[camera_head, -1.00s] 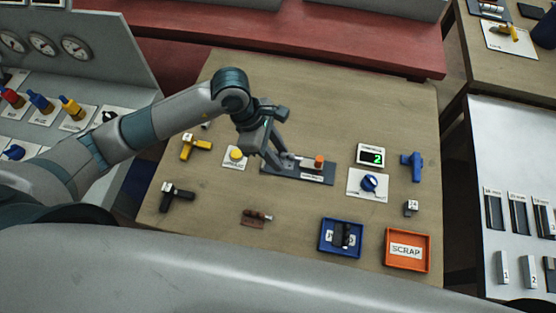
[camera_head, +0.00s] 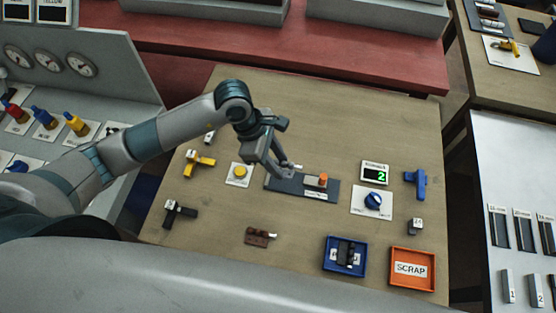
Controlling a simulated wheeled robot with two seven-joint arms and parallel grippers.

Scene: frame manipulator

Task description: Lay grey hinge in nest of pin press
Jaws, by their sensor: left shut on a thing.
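My left gripper (camera_head: 281,174) is over the left part of the pin press (camera_head: 326,195), a dark flat base with an orange block on its right half. The gripper is shut on a small grey piece, most likely the grey hinge; a pale end of it (camera_head: 297,167) shows just right of the fingers. The fingers hide most of the piece and the nest. I cannot tell whether the piece touches the nest or is just above it. My right gripper is not in view.
A yellow button (camera_head: 240,171) is left of the press. A counter display (camera_head: 375,172) and blue knob (camera_head: 373,201) are on the right. A brown hinge (camera_head: 257,236), blue tray (camera_head: 331,266) and orange scrap tray (camera_head: 393,281) lie in front. The table behind is clear.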

